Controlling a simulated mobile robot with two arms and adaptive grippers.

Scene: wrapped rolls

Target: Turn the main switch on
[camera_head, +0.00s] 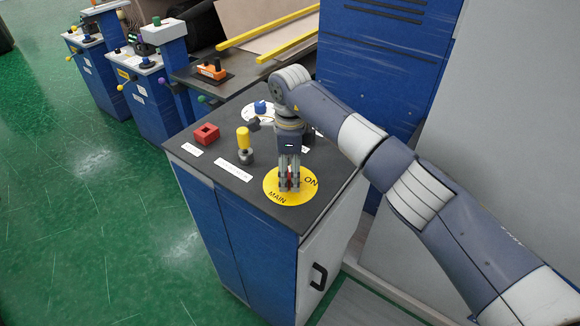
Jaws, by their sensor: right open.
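My right gripper (289,188) points straight down over the plate. It is open, with its fingers at the knob. The fingers hide most of the knob, so I cannot tell its turn position or whether they touch it. My left gripper is not in view.
A yellow-topped knob (243,138), a red square block (207,133) and a blue knob (261,107) stand on the same cabinet top (215,161). A tall blue cabinet (376,70) rises behind. Green floor (95,235) lies open at left.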

